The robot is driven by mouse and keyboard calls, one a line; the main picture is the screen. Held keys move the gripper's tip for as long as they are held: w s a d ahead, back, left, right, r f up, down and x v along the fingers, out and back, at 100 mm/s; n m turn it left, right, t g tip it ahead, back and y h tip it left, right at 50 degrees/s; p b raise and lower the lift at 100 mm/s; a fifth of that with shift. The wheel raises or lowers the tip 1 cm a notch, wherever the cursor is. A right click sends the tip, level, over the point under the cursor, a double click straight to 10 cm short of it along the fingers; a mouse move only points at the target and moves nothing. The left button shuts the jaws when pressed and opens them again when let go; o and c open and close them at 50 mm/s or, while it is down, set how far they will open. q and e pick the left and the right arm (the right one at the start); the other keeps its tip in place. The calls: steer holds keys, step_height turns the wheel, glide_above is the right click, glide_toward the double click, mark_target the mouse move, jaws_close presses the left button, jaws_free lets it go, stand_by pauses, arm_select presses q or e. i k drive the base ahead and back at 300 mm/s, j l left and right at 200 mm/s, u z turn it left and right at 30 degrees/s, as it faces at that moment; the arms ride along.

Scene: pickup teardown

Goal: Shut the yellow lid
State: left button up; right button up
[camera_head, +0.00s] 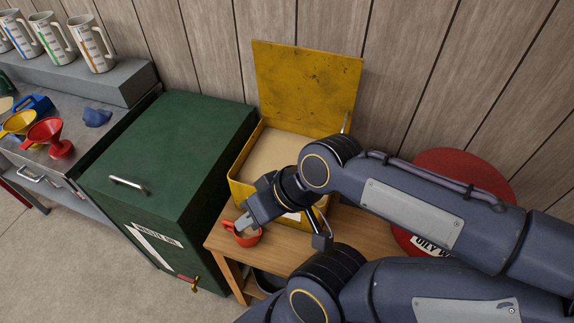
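The yellow lid (306,86) stands open, roughly upright, at the back edge of the yellow bin (236,172). The bin is open on top and holds a pale, sand-like fill (275,152). A small metal stay or handle shows at the lid's right edge. My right gripper (246,220) is in front of the bin, low and well below the lid, apart from it. It is close to a small red cup or scoop (246,239); I cannot tell whether it touches it. My arm hides the bin's right front. My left gripper is not in view.
The bin stands on a wooden table (227,243). A green cabinet (170,150) with a tap is to the left. A red round can (465,172) stands right, partly behind my arm. Funnels and jugs (92,45) are on the far-left bench. A plank wall is behind.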

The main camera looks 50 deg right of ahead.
mark_target(307, 87)
steer(key=z, duration=0.65)
